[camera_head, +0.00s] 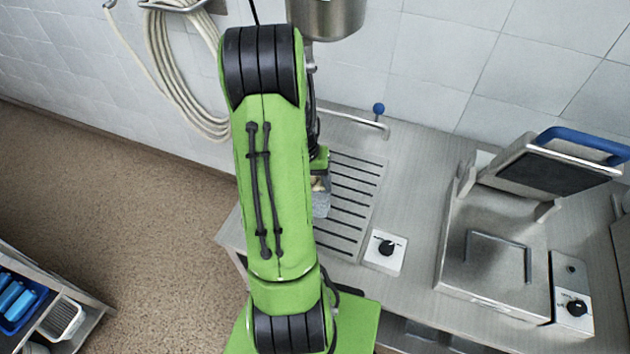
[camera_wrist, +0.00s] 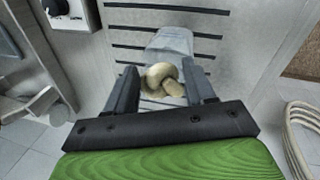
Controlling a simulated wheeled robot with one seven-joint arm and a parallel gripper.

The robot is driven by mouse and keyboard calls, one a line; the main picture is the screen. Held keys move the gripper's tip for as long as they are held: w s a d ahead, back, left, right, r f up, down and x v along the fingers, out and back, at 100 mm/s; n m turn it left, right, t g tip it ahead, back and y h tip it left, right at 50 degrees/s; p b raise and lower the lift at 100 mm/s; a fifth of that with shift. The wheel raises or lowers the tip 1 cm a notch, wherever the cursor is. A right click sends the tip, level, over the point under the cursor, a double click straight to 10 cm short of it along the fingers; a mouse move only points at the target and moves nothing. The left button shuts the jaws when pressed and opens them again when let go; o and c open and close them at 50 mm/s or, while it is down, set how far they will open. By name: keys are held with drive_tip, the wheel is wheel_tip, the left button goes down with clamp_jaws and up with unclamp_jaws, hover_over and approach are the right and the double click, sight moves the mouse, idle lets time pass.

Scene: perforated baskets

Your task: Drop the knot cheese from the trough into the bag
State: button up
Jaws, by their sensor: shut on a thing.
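The knot cheese (camera_wrist: 160,76) is a pale yellow, rounded, knotted piece. It sits between the two dark fingers of my gripper (camera_wrist: 160,92), which is shut on it. A pale grey bag-like thing (camera_wrist: 172,42) lies just beyond the cheese over the slotted surface; I cannot tell how far below the cheese it is. In the head view my arm hides most of the gripper, and only a bit of the cheese (camera_head: 317,184) and of the grey thing (camera_head: 321,204) show. I cannot make out a separate trough.
The steel counter has a slotted drain area (camera_head: 352,200) and a control box with a black knob (camera_head: 386,250). A press grill with a raised lid (camera_head: 545,165) stands to the right. A coiled hose (camera_head: 180,70) hangs on the wall. A cart with baskets (camera_head: 62,318) is at lower left.

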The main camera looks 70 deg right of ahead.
idle(0.4)
drive_tip(key=o, duration=1.1)
drive_tip(key=shift+o, duration=0.4)
drive_tip(key=shift+o, duration=1.2)
drive_tip(key=shift+s+p+v, duration=0.3)
drive_tip(key=shift+p+v, duration=0.7)
drive_tip(key=shift+v, duration=0.35)
drive_tip(key=shift+s+p+v, duration=0.25)
drive_tip(key=shift+p+v, duration=0.8)
drive_tip(key=shift+v, duration=0.3)
drive_tip(key=shift+s+p+v, duration=0.3)
drive_tip(key=shift+p+v, duration=0.7)
drive_tip(key=shift+v, duration=0.35)
drive_tip(key=shift+r, duration=0.15)
